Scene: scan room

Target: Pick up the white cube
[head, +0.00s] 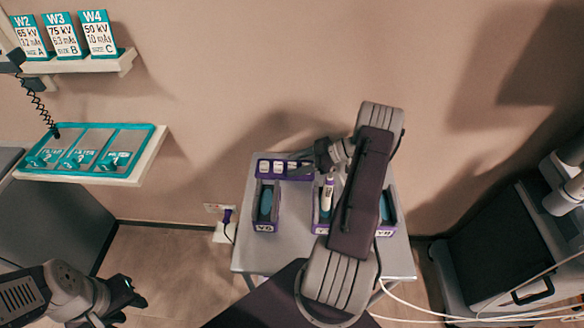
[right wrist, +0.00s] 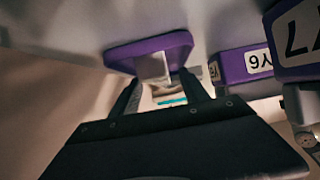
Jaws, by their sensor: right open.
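A purple tray (head: 272,176) with small white cubes (head: 264,167) sits at the back left of the grey table. In the right wrist view, one white cube (right wrist: 152,66) shows against the purple tray (right wrist: 148,47), between and just beyond my fingertips. My right gripper (head: 304,167) is at the right end of the tray, partly hidden by its own wrist. In the right wrist view, my right gripper (right wrist: 163,92) has its fingers apart, with no clear contact on the cube. My left gripper (head: 132,298) is at the lower left, far from the table; its jaw opening is unclear.
Purple-fronted bins with blue contents stand on the table (head: 290,255): one at left (head: 266,205), others partly under my right arm. A white tube (head: 327,194) stands there. One bin (right wrist: 245,64) shows right in the wrist view. A teal tray (head: 95,150) sits on a wall shelf.

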